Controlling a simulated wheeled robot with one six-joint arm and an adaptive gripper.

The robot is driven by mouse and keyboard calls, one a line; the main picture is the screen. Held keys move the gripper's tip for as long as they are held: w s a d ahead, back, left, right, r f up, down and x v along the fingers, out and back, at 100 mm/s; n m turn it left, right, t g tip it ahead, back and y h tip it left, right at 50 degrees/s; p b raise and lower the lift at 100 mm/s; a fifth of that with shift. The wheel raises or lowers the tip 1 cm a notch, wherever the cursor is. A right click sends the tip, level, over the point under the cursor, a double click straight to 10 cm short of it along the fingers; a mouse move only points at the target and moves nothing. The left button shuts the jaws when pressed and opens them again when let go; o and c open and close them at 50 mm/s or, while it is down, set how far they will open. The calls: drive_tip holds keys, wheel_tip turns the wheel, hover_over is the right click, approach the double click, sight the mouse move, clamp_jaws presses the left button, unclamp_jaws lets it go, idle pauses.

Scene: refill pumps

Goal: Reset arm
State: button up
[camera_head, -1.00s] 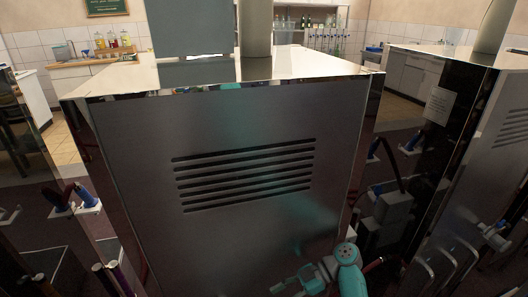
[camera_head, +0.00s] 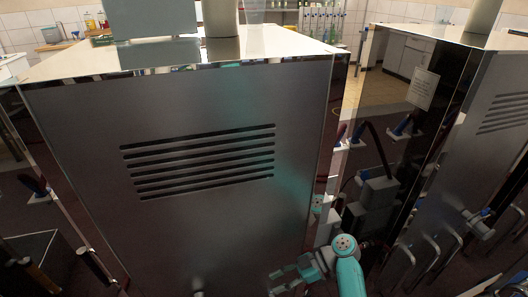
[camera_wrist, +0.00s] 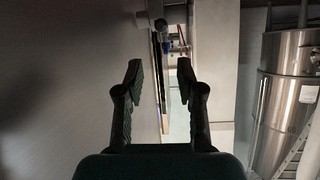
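My gripper (camera_head: 273,283) shows at the bottom of the head view, on the end of my teal arm. It points left, low in front of the large grey metal cabinet (camera_head: 215,225). In the wrist view my gripper (camera_wrist: 160,82) has its two dark fingers spread well apart, with nothing between them. The cabinet fills most of the head view, and its front has a row of dark vent slots. I cannot tell how wide the gap between gripper and cabinet is.
A second metal cabinet (camera_head: 508,130) stands at the right, with a grey pump-like unit (camera_head: 374,192) between the two. Bent metal bars (camera_head: 425,255) stand at the lower right. The wrist view shows a steel tank (camera_wrist: 285,105) and a ladder (camera_wrist: 298,150) at the right.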

drive_tip(key=s+f+m+t+h, duration=0.3)
drive_tip(key=s+f+m+t, duration=0.2)
drive_tip(key=s+f+m, duration=0.65)
drive_tip(key=s+d+f+m+t+h, duration=0.1)
drive_tip(key=s+d+f+t+h, duration=0.15)
drive_tip(key=s, duration=0.35)
drive_tip(key=s+d+f+m+t+h, duration=0.2)
drive_tip(key=s+d+f, duration=0.15)
drive_tip(key=s, duration=0.25)
drive_tip(key=s+d+r+m+t+h, duration=0.4)
drive_tip(key=s+d+r, duration=0.2)
drive_tip(key=s+r, duration=0.6)
drive_tip(key=s+d+r+t, duration=0.1)
drive_tip(key=s+r+t, duration=0.1)
drive_tip(key=r, duration=0.7)
drive_tip(key=s+r+m+t+h, duration=0.1)
drive_tip(key=s+r, duration=0.3)
drive_tip(key=r, duration=0.6)
drive_tip(key=shift+d+r+t, duration=0.2)
drive_tip(key=shift+d+t, duration=0.15)
drive_tip(key=shift+t, duration=0.4)
